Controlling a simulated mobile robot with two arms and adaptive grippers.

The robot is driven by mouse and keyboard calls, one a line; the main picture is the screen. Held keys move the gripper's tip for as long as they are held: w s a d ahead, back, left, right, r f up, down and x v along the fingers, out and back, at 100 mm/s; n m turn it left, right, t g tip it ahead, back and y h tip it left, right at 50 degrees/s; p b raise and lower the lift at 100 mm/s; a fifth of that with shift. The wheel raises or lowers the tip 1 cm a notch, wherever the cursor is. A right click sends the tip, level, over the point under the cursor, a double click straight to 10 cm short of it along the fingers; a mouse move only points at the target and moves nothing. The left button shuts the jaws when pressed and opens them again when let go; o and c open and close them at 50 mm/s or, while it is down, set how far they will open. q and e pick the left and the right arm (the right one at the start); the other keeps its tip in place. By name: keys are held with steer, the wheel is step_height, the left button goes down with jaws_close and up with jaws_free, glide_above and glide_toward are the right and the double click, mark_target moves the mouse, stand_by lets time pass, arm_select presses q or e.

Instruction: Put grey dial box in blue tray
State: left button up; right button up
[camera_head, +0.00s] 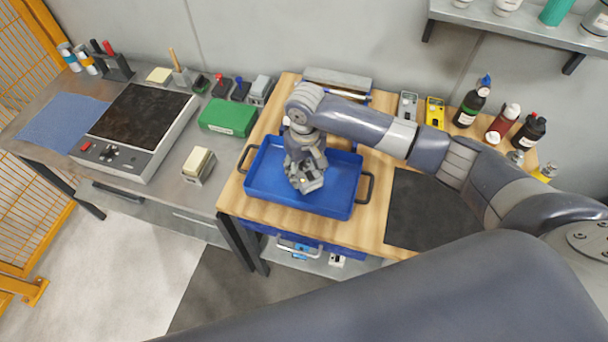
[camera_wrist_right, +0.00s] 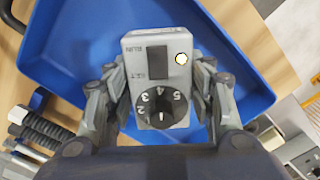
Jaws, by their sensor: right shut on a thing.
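The blue tray (camera_head: 262,180) lies on the wooden table top, with a dark handle at each end. My right gripper (camera_head: 307,186) points down over the inside of the tray. In the right wrist view the grey dial box (camera_wrist_right: 184,78) sits between the fingers of my right gripper (camera_wrist_right: 160,100), which is shut on it. The box has a black numbered dial, a dark switch and a yellow-white button. The blue tray floor (camera_wrist_right: 85,45) shows behind it; I cannot tell whether the box touches it. In the head view the gripper hides the box. My left gripper is not in view.
A dark mat (camera_head: 425,215) lies right of the tray. A grey device (camera_head: 408,106), a yellow device (camera_head: 434,112) and several bottles (camera_head: 470,108) stand along the back. A green box (camera_head: 228,117) stands on the grey bench at the left.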

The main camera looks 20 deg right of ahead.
mark_target(305, 178)
step_height(305, 178, down, 2)
steer(key=shift+a+f, duration=0.1)
steer(key=shift+f, duration=0.15)
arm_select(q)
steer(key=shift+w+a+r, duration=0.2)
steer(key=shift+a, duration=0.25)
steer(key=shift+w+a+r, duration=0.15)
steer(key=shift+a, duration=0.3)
arm_select(e)
steer(key=shift+f, duration=0.5)
steer(key=shift+f, duration=0.1)
steer(key=o, duration=1.3)
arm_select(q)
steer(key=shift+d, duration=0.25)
arm_select(e)
steer(key=shift+o, duration=0.2)
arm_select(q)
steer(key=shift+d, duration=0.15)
